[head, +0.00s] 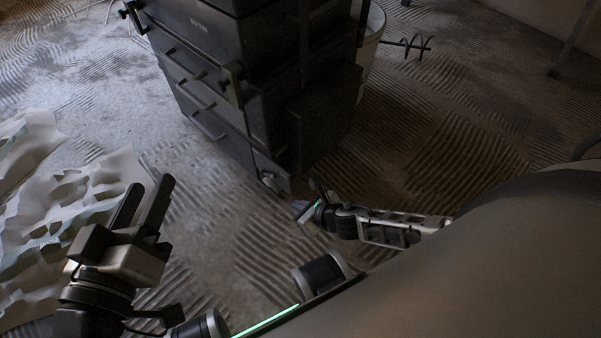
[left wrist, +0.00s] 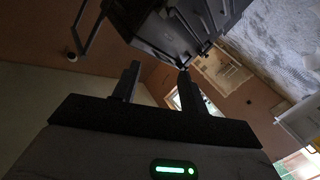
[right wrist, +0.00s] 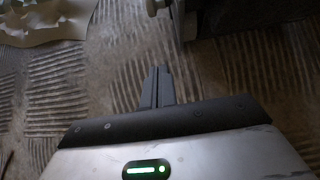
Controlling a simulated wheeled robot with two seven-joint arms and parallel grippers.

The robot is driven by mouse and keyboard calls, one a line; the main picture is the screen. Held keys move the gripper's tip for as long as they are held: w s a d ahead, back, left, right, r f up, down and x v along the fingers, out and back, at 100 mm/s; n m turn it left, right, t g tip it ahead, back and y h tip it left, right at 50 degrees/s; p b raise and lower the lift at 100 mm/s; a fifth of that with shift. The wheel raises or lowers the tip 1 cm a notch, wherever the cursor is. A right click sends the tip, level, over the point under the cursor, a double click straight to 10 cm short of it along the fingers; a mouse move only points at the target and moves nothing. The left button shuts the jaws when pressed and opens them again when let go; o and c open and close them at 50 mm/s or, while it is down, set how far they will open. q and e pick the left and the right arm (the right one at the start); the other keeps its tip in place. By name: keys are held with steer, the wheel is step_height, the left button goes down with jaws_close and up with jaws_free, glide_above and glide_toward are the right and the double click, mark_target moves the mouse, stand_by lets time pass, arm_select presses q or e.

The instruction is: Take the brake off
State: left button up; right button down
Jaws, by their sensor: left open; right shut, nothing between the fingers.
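A black tool cart (head: 250,80) with several drawers and bar handles stands on the floor at the top centre of the head view. A small pale caster (head: 270,182) sits under its near corner; a round caster part (right wrist: 154,6) also shows at the top edge of the right wrist view. I cannot make out the brake lever or its position. My right gripper (head: 316,186) is low, close to that corner; its fingers (right wrist: 157,72) are shut and empty, apart from the caster. My left gripper (head: 148,192) is open and empty, left of the cart and away from it.
A crumpled pale sheet (head: 75,200) lies on the floor at the left. A light bucket (head: 373,45) stands behind the cart, with a spiral mixing paddle (head: 408,44) beside it. The ridged floor (head: 440,140) right of the cart is clear.

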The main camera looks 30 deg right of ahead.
mark_target(266, 178)
arm_select(q)
steer(key=shift+w+a+r+m+t+h+b, duration=0.1)
steer(key=shift+w+r+m+t+h+b, duration=0.3)
steer(key=shift+r+t+b, duration=0.35)
steer(key=shift+w+a+r+m+t+h+b, duration=0.1)
steer(key=shift+w+r+m+t+h+b, duration=0.3)
steer(key=shift+r, duration=0.55)
arm_select(e)
steer(key=w+a+f, duration=0.2)
steer(key=w, duration=0.5)
steer(key=shift+w+a, duration=0.35)
steer(key=shift+a, duration=0.05)
arm_select(q)
steer(key=shift+w+d+r, duration=0.1)
steer(key=shift+w+r, duration=0.05)
step_height(266, 178, down, 3)
steer(key=shift+f+n+g+y+p, duration=0.15)
steer(key=shift+n+g+y+p, duration=0.45)
steer(key=shift+n+g+p, duration=0.5)
arm_select(e)
steer(key=shift+w+r+g, duration=0.15)
steer(key=shift+r+g, duration=0.15)
steer(key=shift+g, duration=0.1)
